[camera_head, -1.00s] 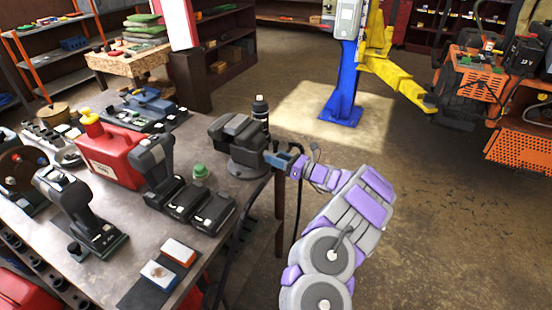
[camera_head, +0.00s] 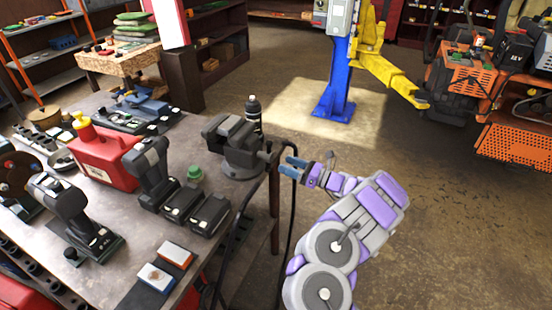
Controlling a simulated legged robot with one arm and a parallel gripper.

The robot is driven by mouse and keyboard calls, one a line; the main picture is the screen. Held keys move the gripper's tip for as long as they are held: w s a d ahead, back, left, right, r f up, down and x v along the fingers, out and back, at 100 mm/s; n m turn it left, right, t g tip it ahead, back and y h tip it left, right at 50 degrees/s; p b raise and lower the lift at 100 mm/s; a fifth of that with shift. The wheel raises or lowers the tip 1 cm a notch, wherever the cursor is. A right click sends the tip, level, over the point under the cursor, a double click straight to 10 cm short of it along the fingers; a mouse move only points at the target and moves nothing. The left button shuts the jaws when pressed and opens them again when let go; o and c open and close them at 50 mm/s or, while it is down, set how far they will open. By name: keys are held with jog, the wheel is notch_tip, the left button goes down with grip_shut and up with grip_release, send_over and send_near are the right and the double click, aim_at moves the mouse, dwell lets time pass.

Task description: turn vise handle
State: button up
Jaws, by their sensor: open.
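The dark grey vise (camera_head: 236,146) is fixed at the right corner of the workbench (camera_head: 112,228). Its screw end and handle (camera_head: 268,156) stick out to the right, past the bench edge. My gripper (camera_head: 289,166) is just right of the handle, with its blue fingers pointing left towards it. The fingers are open and appear empty. A small space shows between the fingertips and the handle. The handle is small and dark here, so its exact angle is hard to tell.
A red fuel can (camera_head: 104,158), a drill (camera_head: 152,172) and black batteries (camera_head: 196,206) crowd the bench. A black cable (camera_head: 291,215) hangs beside the bench leg. A blue lift post (camera_head: 338,85) stands beyond open floor.

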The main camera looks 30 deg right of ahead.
jog(key=p+v, duration=0.1)
jog(key=v, duration=0.8)
jog(key=shift+s+d+f, duration=0.2)
jog(key=shift+s+d, duration=0.05)
jog(key=shift+d, duration=0.05)
